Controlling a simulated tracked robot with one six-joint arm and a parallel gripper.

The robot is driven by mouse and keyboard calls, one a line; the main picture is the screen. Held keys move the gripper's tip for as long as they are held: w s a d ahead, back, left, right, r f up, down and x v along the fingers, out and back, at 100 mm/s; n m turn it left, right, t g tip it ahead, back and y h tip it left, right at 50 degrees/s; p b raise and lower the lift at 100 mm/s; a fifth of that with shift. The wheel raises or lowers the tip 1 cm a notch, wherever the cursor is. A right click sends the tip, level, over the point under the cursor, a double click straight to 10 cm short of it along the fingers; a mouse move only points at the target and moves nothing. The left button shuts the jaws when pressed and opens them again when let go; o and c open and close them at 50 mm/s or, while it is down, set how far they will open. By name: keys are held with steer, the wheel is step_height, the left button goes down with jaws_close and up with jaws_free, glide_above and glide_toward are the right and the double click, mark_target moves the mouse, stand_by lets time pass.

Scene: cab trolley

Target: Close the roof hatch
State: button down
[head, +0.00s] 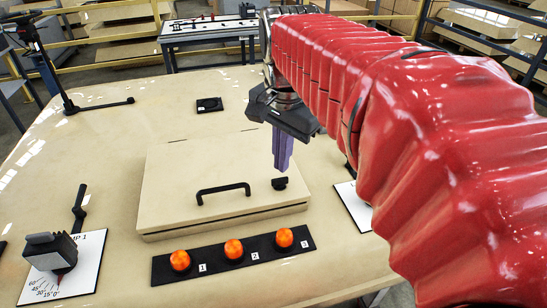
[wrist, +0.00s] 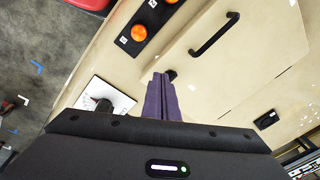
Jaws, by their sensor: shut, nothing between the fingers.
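The roof hatch (head: 195,168) is a square beige lid on the beige tabletop. It lies flat, with a thin dark seam along its front edge. A black bar handle (head: 222,190) is near its front edge; the handle also shows in the wrist view (wrist: 214,34). A small black latch knob (head: 280,184) sits at the hatch's front right; it is partly behind the fingertips in the wrist view (wrist: 172,75). My gripper (head: 283,166) has purple fingers, pressed together and empty, pointing down just above the knob. I cannot tell whether they touch it.
A black strip with three orange buttons (head: 234,249) lies in front of the hatch. A dial box (head: 50,252) on a white card is at front left. Another white card (head: 354,205) is right of the hatch. A small black plate (head: 209,105) lies behind it.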

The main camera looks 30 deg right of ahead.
mark_target(305, 196)
steer(key=d+r+m+g, duration=0.1)
steer(key=d+r+m, duration=0.1)
steer(key=d+m, duration=0.5)
steer(key=shift+w+d+g+y, duration=0.3)
steer(key=shift+w+d+y, duration=0.05)
steer(key=shift+d+y, duration=0.05)
steer(key=f, duration=1.4)
steer(key=shift+s+a, duration=0.1)
steer(key=shift+s, duration=0.2)
